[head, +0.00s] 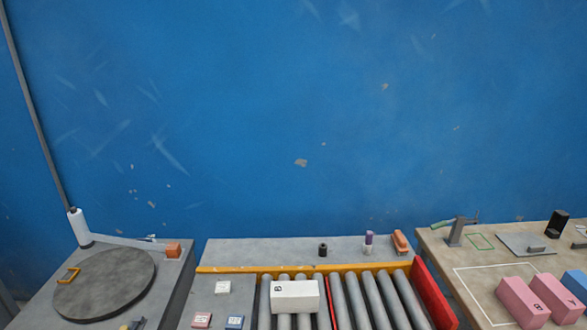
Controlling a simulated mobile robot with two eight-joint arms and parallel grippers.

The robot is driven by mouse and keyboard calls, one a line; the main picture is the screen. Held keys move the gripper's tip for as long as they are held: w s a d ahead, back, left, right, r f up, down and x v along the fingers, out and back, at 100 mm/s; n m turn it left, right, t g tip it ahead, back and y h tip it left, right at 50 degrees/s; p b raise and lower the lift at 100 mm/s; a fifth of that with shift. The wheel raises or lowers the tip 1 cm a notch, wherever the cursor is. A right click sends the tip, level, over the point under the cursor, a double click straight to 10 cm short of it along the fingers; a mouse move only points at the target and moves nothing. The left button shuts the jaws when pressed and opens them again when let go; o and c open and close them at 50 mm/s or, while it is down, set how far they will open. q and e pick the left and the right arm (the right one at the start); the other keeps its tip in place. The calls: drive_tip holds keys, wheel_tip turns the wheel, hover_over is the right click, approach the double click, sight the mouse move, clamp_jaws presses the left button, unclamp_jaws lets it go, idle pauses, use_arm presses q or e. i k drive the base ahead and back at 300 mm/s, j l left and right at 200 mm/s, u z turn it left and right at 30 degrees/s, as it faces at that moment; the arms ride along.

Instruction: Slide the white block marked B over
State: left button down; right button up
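A white block (295,296) lies on the grey rollers (358,297) of a short conveyor at the bottom middle. A small dark mark shows on the left of its top; it is too small to read surely. Neither of my grippers is in view.
A yellow rail (270,269) runs behind the rollers and a red plate (432,294) stands at their right end. A round dark turntable (104,285) is on the left table. Pink blocks (524,302) lie on the right table.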

sight(286, 296)
drive_tip(key=i+j+u, duration=0.1)
drive_tip(key=i+u, duration=0.2)
drive_tip(key=i, duration=0.15)
drive_tip(key=i+u, duration=0.3)
drive_tip(key=i, duration=0.15)
